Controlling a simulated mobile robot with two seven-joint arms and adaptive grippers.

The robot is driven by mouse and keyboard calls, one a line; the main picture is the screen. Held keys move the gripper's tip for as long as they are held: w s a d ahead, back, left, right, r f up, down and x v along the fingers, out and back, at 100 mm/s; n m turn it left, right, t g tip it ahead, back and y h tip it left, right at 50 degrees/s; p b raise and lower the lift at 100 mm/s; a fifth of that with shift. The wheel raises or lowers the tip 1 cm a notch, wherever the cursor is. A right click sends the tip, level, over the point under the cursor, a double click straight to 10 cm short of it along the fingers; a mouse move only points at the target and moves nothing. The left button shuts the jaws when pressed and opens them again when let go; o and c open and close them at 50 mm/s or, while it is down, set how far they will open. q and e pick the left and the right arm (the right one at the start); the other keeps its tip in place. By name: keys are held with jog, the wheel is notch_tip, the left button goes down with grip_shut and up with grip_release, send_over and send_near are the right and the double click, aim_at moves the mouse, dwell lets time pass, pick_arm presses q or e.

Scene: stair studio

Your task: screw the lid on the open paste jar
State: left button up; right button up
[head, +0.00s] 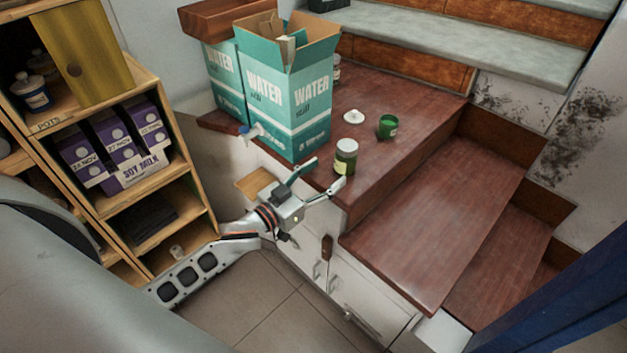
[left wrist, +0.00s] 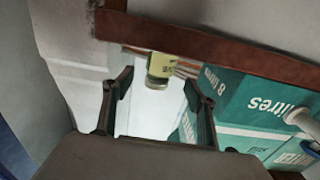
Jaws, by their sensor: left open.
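A dark green jar (head: 346,158) with a yellowish label and a pale top stands upright near the counter's front edge; whether it is open I cannot tell. It also shows in the left wrist view (left wrist: 161,66), upside down, between the fingertips in the picture. A small white round lid-like piece (head: 353,117) lies behind it. A green container (head: 387,127) stands to the right of that piece. My left gripper (head: 327,174) is open and empty, just left of and in front of the jar, fingers pointing towards it. My right gripper is out of view.
Teal water boxes (head: 290,95) stand on the brown counter (head: 400,95) left of the jar. A white tap (head: 251,131) sticks out from a box. A shelf (head: 150,185) with soy milk cartons is at left. Brown steps (head: 440,215) descend at right.

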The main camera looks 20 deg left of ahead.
pick_arm(q)
jog(key=shift+v, duration=1.8)
jog(key=s+d+f+g+y, duration=0.1)
jog(key=s+f+g+y, duration=0.1)
jog(key=s+f, duration=0.8)
jog(key=s+d+f+g+y, duration=0.1)
jog(key=s+f+g, duration=0.3)
jog(key=s+f, duration=0.6)
jog(key=shift+s+d+y, duration=0.4)
jog(key=shift+s+d, duration=0.3)
jog(key=shift+s, duration=0.05)
